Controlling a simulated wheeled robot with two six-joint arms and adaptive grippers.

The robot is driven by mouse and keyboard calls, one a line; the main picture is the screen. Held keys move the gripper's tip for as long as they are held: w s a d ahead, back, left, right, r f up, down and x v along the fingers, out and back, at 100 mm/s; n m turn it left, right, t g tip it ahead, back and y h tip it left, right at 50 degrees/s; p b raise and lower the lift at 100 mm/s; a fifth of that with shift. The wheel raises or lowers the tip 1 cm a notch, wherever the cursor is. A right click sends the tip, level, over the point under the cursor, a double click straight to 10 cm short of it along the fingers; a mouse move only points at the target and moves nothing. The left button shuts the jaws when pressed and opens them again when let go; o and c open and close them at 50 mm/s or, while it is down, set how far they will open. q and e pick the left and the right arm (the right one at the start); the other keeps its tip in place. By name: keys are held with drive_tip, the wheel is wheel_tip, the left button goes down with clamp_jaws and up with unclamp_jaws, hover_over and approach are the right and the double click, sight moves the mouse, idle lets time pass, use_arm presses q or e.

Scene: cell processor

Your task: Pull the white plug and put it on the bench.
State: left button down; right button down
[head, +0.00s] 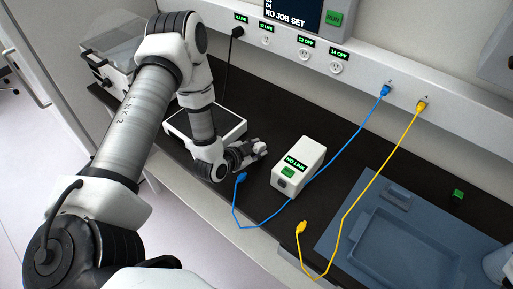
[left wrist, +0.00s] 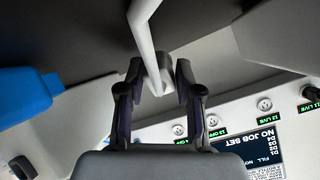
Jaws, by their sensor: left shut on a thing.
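My left gripper (head: 257,151) is low over the dark bench, just left of the white NO LINK box. In the left wrist view my left gripper (left wrist: 157,82) is shut on the white plug (left wrist: 155,66), whose white cord runs up out of the top of that view. The plug is clear of the sockets on the wall strip. In the head view the plug is hidden or too small to make out. Whether it touches the bench cannot be told. My right gripper is not in view.
The NO LINK box (head: 299,165) is close on the right. A blue connector (head: 241,177) lies beside my gripper. A yellow lead (head: 345,215) and blue-grey tray (head: 407,245) are further right. A black plug (head: 237,32) sits in the leftmost wall socket. A white-rimmed scale-like platform (head: 232,135) is behind.

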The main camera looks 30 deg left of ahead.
use_arm(q)
drive_tip(key=c, duration=0.8)
unclamp_jaws()
drive_tip(key=shift+c, duration=0.2)
drive_tip(key=shift+o, duration=0.7)
drive_tip(key=shift+d+r, duration=0.1)
drive_tip(key=v, duration=1.2)
drive_tip(key=shift+d, duration=0.1)
